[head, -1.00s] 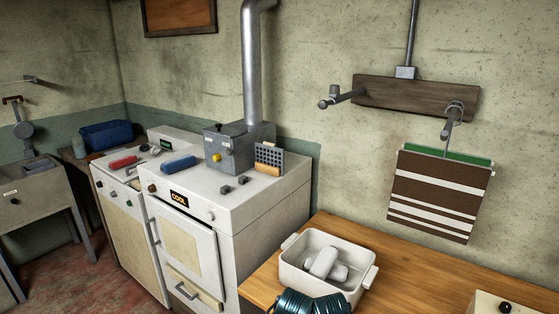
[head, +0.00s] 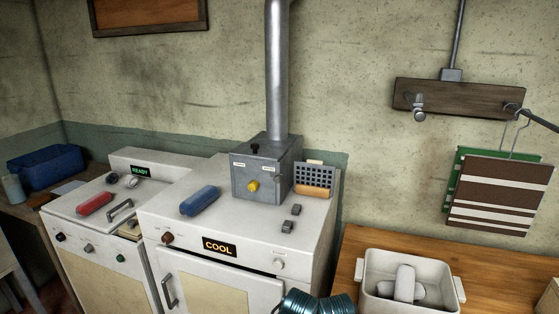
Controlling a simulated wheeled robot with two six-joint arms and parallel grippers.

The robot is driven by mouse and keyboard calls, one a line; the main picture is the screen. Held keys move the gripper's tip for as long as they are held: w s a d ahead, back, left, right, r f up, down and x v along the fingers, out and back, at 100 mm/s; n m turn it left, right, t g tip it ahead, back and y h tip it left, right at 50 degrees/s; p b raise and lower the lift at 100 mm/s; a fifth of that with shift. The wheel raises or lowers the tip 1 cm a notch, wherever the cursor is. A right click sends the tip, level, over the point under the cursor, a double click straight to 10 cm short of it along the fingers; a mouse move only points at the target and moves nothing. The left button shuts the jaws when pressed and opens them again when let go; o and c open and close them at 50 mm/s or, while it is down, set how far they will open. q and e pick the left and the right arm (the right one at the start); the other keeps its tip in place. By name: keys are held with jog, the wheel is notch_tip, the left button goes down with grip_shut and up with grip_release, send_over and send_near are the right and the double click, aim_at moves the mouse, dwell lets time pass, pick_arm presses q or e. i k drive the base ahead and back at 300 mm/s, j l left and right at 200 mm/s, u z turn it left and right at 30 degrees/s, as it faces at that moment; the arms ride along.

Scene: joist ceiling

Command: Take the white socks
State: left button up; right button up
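A pale grey-white bundle (head: 405,284) lies in a white basin (head: 378,303) on the wooden counter at the lower right. It looks like rolled cloth and may be the white socks, but I cannot tell for sure. The basin's front is cut off by the picture's bottom edge. Neither gripper can be made out. Dark teal ribbed parts at the bottom edge, left of the basin, seem to be mine.
A white stove (head: 240,228) marked COOL stands left of the wooden counter (head: 362,250). A grey box (head: 262,170) with a pipe, a blue bar (head: 200,201) and a rack (head: 315,180) are on it. A striped cloth (head: 500,195) hangs right. A blue bin (head: 46,167) sits far left.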

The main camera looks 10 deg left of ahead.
aim_at(130, 181)
jog(key=j+z, duration=0.2)
jog(key=j, duration=0.7)
jog(key=j+z, duration=0.2)
jog(key=j, duration=0.75)
jog(key=j+z, duration=0.2)
jog(key=j, duration=0.7)
jog(key=k+j, duration=0.1)
jog(key=j, duration=0.5)
jog(key=j+z, duration=0.1)
jog(key=j, duration=0.45)
jog(key=k+j, duration=0.15)
jog(key=j, duration=0.4)
jog(key=j+z, duration=0.05)
